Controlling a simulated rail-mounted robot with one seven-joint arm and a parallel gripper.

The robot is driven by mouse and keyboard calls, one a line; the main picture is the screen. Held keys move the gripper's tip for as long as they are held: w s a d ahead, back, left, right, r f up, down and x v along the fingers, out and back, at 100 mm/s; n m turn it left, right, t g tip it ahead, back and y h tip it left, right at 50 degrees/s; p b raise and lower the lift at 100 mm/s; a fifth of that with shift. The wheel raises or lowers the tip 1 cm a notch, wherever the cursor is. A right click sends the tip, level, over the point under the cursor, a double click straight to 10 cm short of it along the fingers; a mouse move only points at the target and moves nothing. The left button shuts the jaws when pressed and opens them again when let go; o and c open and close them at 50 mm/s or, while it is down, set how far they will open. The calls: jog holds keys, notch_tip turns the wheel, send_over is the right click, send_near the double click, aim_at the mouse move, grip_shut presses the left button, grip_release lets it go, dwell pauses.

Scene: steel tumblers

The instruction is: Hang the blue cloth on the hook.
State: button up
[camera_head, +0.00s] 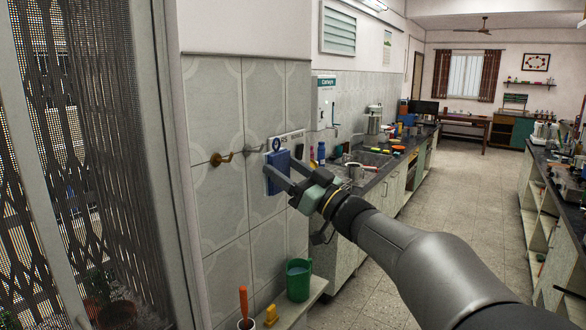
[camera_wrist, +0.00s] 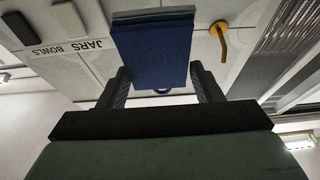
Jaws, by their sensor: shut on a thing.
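The blue cloth (camera_head: 276,172) is a folded, flat block held upright close to the tiled wall, with a small loop at its top. In the wrist view the cloth (camera_wrist: 152,58) sits between the two dark fingers of my gripper (camera_wrist: 160,82). My gripper (camera_head: 281,178) is shut on it in the head view too. A brass hook (camera_head: 219,158) is on the wall to the left of the cloth; the same hook (camera_wrist: 219,40) shows right of the cloth in the wrist view. A greyish hook (camera_head: 254,149) is between brass hook and cloth. I cannot tell whether the cloth touches the wall.
A low ledge below holds a green mug (camera_head: 298,280), a yellow item (camera_head: 271,315) and an orange-handled tool (camera_head: 243,301). A counter with a sink (camera_head: 368,158) and bottles lies right of the cloth. A folding metal gate (camera_head: 95,150) is at left.

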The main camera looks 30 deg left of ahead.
jog(key=shift+a+f+p, duration=0.1)
jog(key=shift+a+p, duration=0.55)
jog(key=shift+a, duration=1.25)
jog(key=shift+c, duration=0.7)
jog(key=shift+a+f+b, duration=0.15)
jog(key=shift+a+f, duration=0.1)
jog(key=shift+f, duration=0.25)
jog(key=shift+a+f+b, duration=0.15)
jog(key=shift+a+f, duration=0.1)
jog(key=shift+f, duration=0.25)
jog(key=shift+c, duration=0.8)
jog(key=shift+a+f, duration=0.35)
jog(key=shift+a, duration=0.25)
jog(key=shift+c, duration=0.5)
jog(key=shift+r, duration=0.15)
